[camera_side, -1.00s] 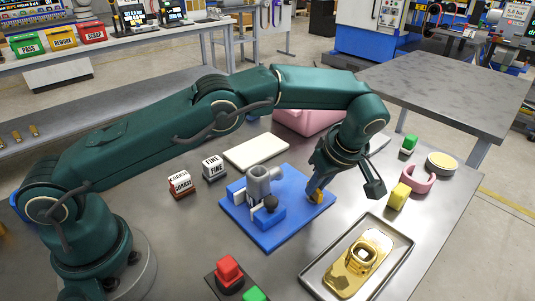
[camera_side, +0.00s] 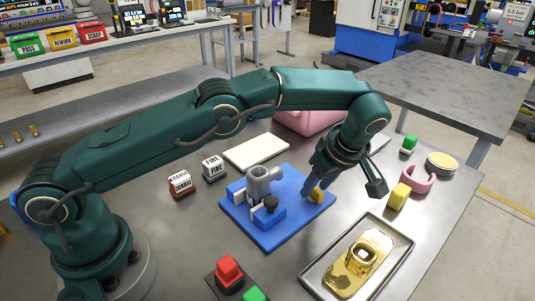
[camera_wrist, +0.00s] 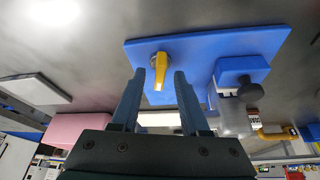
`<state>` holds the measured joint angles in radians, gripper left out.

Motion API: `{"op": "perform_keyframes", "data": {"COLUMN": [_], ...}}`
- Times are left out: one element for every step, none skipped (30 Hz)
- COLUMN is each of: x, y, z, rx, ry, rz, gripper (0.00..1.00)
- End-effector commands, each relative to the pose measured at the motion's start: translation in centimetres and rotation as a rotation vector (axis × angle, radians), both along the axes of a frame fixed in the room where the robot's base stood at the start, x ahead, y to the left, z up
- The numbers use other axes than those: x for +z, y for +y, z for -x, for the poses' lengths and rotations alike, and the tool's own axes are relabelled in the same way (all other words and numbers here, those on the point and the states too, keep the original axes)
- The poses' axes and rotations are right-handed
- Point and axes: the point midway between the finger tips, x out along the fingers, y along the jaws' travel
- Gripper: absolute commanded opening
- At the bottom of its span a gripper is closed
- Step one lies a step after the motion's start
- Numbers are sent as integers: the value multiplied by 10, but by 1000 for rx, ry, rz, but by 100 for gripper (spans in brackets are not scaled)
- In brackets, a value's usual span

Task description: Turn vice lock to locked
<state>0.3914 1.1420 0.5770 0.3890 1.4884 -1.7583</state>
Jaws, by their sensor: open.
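The vice lock is a yellow lever on a round base on the blue fixture plate (camera_side: 262,232). In the side view the lock (camera_side: 317,196) sits near the plate's right corner, partly hidden by my fingers. In the wrist view the lock (camera_wrist: 160,70) points down the picture, toward my gripper. My gripper (camera_side: 322,187) is open at the lock. In the wrist view its fingers (camera_wrist: 158,74) appear on either side of the lever with gaps on both sides. The grey vice with a cylindrical pipe piece (camera_side: 259,183) and a dark round knob (camera_side: 271,203) stands on the plate.
A tray with a gold part (camera_side: 358,262) lies in front right. A yellow block (camera_side: 398,196) and a pink ring-shaped piece (camera_side: 418,180) lie to the right. Labelled blocks (camera_side: 181,185) stand left, and a red button (camera_side: 228,272) stands in front.

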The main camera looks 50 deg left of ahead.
Motion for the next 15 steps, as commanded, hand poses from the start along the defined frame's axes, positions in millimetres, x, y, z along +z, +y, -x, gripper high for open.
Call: {"op": "perform_keyframes", "data": {"x": [1,3,5,8,12,16,20,23,26,28,31,34,37,39,42], "y": [0,0,0,0,0,0,0,0,0,0,0,0,0,0,0], "z": [0,-1,-1,-1,-1,-1,-1,-1,-1,-1,-1,-1,-1,-1,0], "rx": [0,0,0,0,1,0,0,0,1,1,1,1,0,0,1], "ry": [-1,-2,-3,-3,-3,-4,-4,-4,-3,-3,-3,-3,-3,-3,-2], "rz": [0,1,1,1,1,1,2,2,1,1,1,1,1,2,2], "gripper": [45,45,45,45,45,45,45,45,45,45,45,45,45,45,45]}}
